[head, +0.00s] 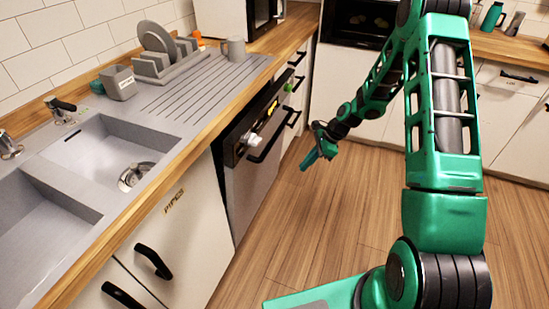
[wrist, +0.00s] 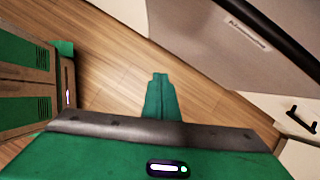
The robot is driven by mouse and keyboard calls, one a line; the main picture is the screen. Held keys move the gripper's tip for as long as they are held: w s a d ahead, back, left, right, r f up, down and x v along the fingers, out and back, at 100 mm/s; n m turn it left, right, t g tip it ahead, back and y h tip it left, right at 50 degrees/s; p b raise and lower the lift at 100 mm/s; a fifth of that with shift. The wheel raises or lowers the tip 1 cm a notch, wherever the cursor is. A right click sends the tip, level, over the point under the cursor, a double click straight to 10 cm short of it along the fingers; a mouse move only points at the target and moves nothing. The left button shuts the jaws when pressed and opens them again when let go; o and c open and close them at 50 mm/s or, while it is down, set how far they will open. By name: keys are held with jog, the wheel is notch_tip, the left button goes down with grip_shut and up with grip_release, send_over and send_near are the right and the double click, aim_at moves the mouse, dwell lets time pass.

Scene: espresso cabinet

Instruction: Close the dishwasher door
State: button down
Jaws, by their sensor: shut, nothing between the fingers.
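The dishwasher (head: 255,175) is under the counter at centre left in the head view. It has a grey front, a dark top strip and a black bar handle. Its door stands near upright, and a dark gap shows along its left edge; how far it is open is hard to tell. In the wrist view, a grey panel with a small label, likely the door (wrist: 215,60), fills the upper right. My gripper (head: 306,165) is shut and empty over the floor, right of the dishwasher and apart from it. Its fingers (wrist: 160,80) show together in the wrist view.
White cabinets with black handles (head: 155,262) flank the dishwasher. Above are the wooden counter, the sink (head: 115,150) and a dish rack (head: 165,58) with plates. An oven (head: 360,22) is at the back. The wooden floor (head: 310,215) in front is clear.

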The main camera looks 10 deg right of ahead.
jog(key=s+a+r+m+t+y, duration=0.1)
jog(key=s+r+m+t+y, duration=0.3)
jog(key=s+r+m+t, duration=0.15)
jog(key=w+a+f, duration=0.2)
jog(key=w+a, duration=0.6)
jog(key=a, duration=0.2)
jog(key=shift+w+a+f, duration=0.15)
jog(key=shift+w+f, duration=0.15)
jog(key=shift+n+t, duration=0.25)
